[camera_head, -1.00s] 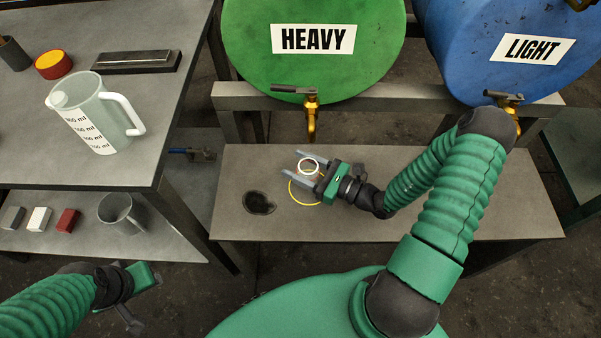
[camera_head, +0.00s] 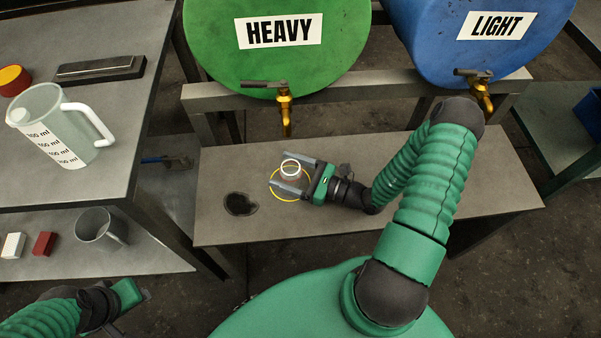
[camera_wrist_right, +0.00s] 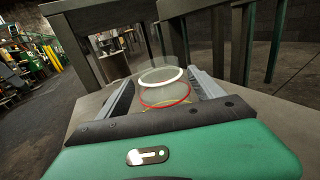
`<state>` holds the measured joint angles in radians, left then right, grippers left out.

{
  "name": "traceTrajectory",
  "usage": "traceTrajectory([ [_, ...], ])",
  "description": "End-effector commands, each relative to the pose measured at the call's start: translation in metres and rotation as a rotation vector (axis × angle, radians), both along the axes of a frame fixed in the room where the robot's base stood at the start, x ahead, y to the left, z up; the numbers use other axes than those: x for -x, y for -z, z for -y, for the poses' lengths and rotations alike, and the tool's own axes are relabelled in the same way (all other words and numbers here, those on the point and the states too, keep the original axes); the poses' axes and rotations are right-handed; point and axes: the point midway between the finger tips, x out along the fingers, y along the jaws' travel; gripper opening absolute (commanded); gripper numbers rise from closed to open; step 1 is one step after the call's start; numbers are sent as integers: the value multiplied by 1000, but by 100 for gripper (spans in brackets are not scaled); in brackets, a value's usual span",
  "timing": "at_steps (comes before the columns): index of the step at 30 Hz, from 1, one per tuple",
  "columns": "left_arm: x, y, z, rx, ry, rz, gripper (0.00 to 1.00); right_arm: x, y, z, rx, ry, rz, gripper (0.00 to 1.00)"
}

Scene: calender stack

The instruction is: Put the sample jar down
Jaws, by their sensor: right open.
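My right gripper (camera_head: 279,171) is open, with one finger on each side of the jar. In the right wrist view (camera_wrist_right: 162,85) the fingers flank it. My left gripper (camera_head: 128,298) is low at the left edge, mostly turned away, and its fingers are unclear.
Green HEAVY drum (camera_head: 280,60) and blue LIGHT drum (camera_head: 465,40) stand behind the bench. The HEAVY drum's brass tap (camera_head: 285,110) hangs above and behind the jar. A measuring jug (camera_head: 58,125) stands on the left table.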

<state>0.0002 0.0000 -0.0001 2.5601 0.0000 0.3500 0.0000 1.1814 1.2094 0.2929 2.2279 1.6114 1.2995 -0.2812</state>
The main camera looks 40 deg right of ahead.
Motion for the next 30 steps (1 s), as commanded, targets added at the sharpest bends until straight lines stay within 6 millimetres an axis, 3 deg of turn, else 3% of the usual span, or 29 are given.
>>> traceTrajectory([
  [6, 0, -15, 0, 0, 0, 0, 36, 50, -3, 29, 1, 5, -3, 77],
  [12, 0, -20, 0, 0, 0, 0, 36, 81, -2, 47, 1, 2, -2, 77],
  [30, 0, -20, 0, 0, 0, 0, 36, 87, 0, 51, 1, -1, -1, 77],
])
